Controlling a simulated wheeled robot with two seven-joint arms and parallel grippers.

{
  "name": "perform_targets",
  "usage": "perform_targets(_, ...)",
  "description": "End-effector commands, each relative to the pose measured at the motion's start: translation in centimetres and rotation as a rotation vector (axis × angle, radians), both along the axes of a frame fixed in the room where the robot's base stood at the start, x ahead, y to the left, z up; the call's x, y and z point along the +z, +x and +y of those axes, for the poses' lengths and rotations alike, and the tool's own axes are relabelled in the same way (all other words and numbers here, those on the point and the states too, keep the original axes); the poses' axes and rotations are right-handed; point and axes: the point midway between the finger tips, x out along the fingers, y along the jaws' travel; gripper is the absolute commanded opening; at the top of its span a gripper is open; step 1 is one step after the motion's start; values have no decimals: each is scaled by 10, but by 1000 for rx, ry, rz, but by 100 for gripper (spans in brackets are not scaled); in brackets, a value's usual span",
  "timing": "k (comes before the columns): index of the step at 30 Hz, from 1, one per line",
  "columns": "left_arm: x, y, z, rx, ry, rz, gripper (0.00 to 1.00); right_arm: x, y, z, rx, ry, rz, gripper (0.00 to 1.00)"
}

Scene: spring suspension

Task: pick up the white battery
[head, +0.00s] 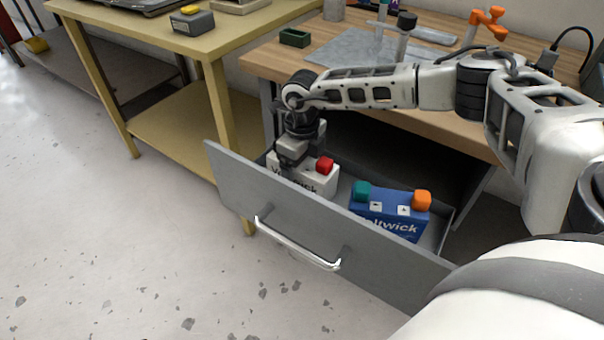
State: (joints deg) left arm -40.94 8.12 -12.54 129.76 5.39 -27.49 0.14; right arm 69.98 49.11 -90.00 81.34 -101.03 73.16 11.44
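The white battery (322,182) stands in the open grey drawer, at the left end, with a red cap on its right top corner and dark lettering on its side. My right gripper (291,164) points down over the left part of the battery and covers its left top corner. The fingertips are hard to make out, so I cannot tell whether they are closed on it. My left gripper is out of view.
A blue battery (387,213) with teal and orange caps stands to the right in the same drawer (330,226). The drawer has a silver handle (297,245). A wooden workbench (275,62) overhangs behind. A yellow table (213,42) stands left. The floor in front is clear.

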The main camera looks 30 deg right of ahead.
Motion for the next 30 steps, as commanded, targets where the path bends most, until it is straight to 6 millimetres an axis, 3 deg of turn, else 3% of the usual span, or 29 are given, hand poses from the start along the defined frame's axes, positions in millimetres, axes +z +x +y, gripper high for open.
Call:
perform_targets(4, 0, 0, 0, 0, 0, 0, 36, 0, 0, 0, 1, 0, 0, 85)
perform_targets(13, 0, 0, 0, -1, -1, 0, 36, 1, 0, 0, 1, 0, 0, 1)
perform_targets(23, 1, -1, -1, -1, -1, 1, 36, 9, 4, 1, 0, 5, -12, 0)
perform_targets(30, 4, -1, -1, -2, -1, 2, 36, 36, 4, 1, 0, 5, -14, 0)
